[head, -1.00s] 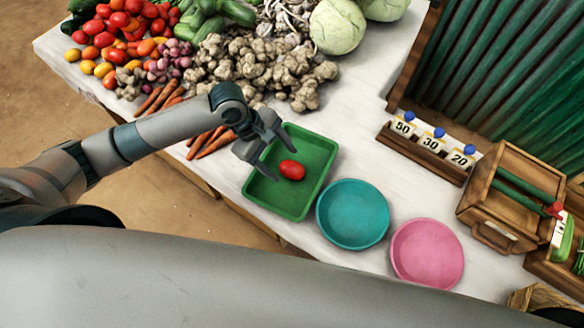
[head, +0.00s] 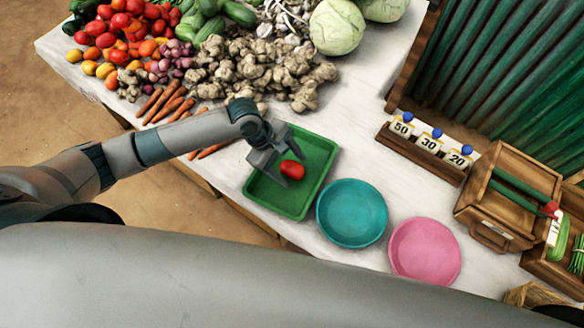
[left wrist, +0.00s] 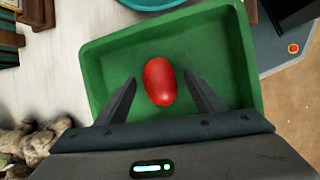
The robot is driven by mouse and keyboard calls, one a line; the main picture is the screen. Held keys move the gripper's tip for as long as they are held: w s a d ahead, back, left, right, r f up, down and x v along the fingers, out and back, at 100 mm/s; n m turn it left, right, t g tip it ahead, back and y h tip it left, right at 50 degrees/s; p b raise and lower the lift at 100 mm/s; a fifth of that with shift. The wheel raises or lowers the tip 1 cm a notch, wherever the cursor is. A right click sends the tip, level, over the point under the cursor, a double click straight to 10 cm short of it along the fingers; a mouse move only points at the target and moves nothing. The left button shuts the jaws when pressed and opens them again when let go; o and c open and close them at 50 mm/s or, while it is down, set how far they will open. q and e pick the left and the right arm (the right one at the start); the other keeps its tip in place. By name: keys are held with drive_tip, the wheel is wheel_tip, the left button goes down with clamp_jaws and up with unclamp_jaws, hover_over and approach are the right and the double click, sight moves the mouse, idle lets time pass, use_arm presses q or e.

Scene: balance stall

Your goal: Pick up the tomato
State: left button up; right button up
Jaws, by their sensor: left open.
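A red oval tomato (head: 291,170) lies in the green tray (head: 318,184) on the white table. My left gripper (head: 287,168) is over the tray with its fingers open on either side of the tomato. In the left wrist view the tomato (left wrist: 159,81) lies between and slightly beyond the two open fingertips (left wrist: 160,80), with a gap on each side. I cannot tell how high the fingertips are above the tray floor. My right gripper is not in view.
A teal bowl (head: 352,213) and a pink bowl (head: 425,251) stand to the right of the tray. Ginger (head: 250,68), carrots (head: 165,103) and a heap of tomatoes (head: 122,20) lie behind and to the left. A wooden box (head: 508,195) stands at the right.

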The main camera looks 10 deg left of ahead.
sight(296, 167)
use_arm(q)
drive_tip(key=shift+c, duration=0.2)
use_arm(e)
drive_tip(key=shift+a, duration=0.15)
use_arm(q)
drive_tip(key=c, duration=1.1)
drive_tip(key=shift+c, duration=0.2)
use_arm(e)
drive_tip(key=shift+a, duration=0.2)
use_arm(q)
drive_tip(key=shift+r, duration=0.2)
wheel_tip(296, 167, up, 4)
drive_tip(key=shift+w+f+b, duration=0.1)
drive_tip(key=shift+b, duration=0.45)
drive_tip(key=s+d+r+b, duration=0.1)
drive_tip(key=s+d+r, duration=0.6)
drive_tip(key=s+d, duration=0.1)
drive_tip(key=shift+s+d, duration=0.15)
drive_tip(key=shift+s, duration=0.05)
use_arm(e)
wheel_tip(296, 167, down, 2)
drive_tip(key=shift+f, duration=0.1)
use_arm(q)
drive_tip(key=shift+f, duration=0.1)
